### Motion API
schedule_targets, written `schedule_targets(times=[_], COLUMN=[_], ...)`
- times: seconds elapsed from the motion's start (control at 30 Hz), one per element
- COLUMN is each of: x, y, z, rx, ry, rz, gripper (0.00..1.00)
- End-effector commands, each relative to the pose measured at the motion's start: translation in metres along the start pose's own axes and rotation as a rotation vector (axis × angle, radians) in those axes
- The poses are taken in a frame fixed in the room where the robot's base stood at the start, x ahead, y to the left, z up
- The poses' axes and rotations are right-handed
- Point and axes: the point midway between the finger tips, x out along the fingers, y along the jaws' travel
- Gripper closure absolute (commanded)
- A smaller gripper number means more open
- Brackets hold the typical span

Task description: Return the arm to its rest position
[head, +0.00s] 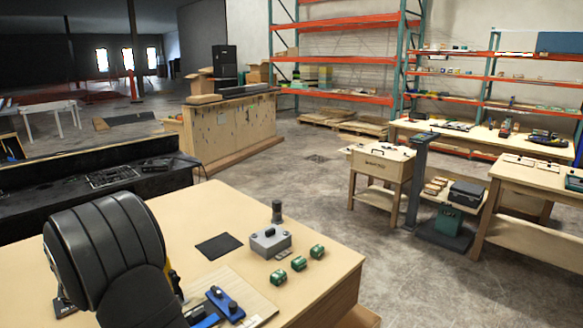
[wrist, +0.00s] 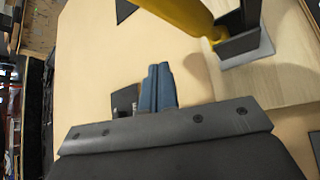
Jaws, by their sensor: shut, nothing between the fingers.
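My gripper (wrist: 158,88) shows in the wrist view with its blue-grey fingers together and nothing between them. It is over the pale wooden tabletop (wrist: 95,60). A dark bracket with a yellow rounded part (wrist: 180,15) is to the right of the fingers, apart from them in the picture. In the head view a large black ribbed form fills the lower left and hides part of the table (head: 330,285); I cannot make out my fingertips there for sure.
The table holds a grey box with a dark knob (head: 270,243), several small green boxes (head: 298,263), a black mat (head: 219,246), a dark upright cylinder (head: 277,212) and a blue device (head: 225,303) on a board. The table's right corner is clear.

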Motion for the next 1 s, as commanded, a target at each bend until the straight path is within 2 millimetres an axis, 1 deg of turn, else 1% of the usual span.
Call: schedule_targets(times=[0.2,0.4,0.97,1.0], x=[0.005,0.008,0.009,0.009], y=[-0.002,-0.004,-0.004,-0.004], z=[-0.007,-0.011,-0.012,-0.012], rx=[-0.11,-0.177,-0.197,-0.197], ry=[0.001,0.001,0.001,0.001], rz=[-0.085,-0.136,-0.15,-0.15], gripper=[1.0,1.0,1.0,0.98])
